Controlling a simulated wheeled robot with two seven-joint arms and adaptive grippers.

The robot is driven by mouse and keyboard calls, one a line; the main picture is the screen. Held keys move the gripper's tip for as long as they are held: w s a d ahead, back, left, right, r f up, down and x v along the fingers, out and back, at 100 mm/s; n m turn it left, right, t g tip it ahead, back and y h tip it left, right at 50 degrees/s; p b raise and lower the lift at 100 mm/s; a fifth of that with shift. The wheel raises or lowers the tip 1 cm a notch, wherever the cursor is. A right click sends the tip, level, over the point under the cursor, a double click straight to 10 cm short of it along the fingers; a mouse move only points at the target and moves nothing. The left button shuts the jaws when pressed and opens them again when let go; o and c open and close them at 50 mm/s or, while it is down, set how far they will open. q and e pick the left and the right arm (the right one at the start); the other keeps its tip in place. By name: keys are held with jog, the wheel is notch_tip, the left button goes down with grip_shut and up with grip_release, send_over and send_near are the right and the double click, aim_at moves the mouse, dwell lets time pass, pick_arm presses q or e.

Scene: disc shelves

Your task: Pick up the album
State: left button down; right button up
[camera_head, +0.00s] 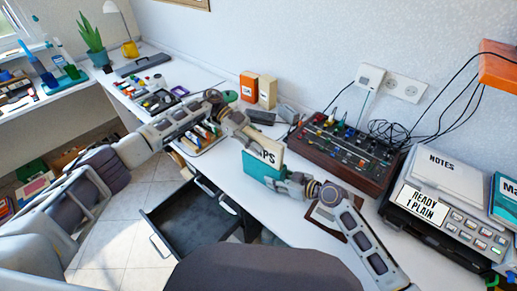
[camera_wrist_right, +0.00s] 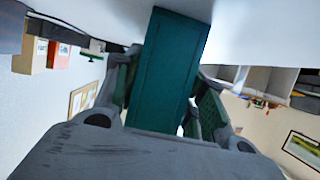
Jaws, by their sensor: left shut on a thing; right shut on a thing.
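The album (camera_head: 257,167) stands tilted above the desk's front edge in the head view, with a teal lower part and a cream face lettered "PS"; the rest of the label is hidden. My left gripper (camera_head: 246,133) is shut on its upper edge. My right gripper (camera_head: 292,186) is shut on its teal lower right side. In the right wrist view the teal side of the album (camera_wrist_right: 170,70) lies between the fingers of my right gripper (camera_wrist_right: 165,90). The left fingertips are partly hidden behind the cream face.
An open dark drawer (camera_head: 190,222) juts out below the desk. A mixer (camera_head: 345,150) with cables stands behind, right of the album. Orange (camera_head: 249,86) and cream boxes (camera_head: 267,93) stand by the wall. A device reading "READY 1 PLAIN" (camera_head: 440,215) is at right.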

pick_arm(q)
notch_tip(320, 180, up, 8)
jog(key=shift+f, duration=0.25)
dwell(0.5)
pick_arm(e)
jog(key=o, duration=1.1)
jog(key=shift+d, duration=0.15)
jog(key=shift+v, duration=5.9)
pick_arm(q)
jog(key=shift+r, duration=0.1)
pick_arm(e)
jog(key=shift+r, duration=0.15)
pick_arm(q)
jog(key=shift+r+p, duration=2.1)
jog(key=shift+r, duration=1.65)
notch_tip(320, 180, up, 9)
jog(key=p, duration=0.9)
send_over(258, 135)
jog(key=shift+w+f, duration=0.1)
jog(key=shift+f, duration=0.1)
pick_arm(e)
notch_tip(258, 135, up, 13)
jog(key=shift+f, duration=0.15)
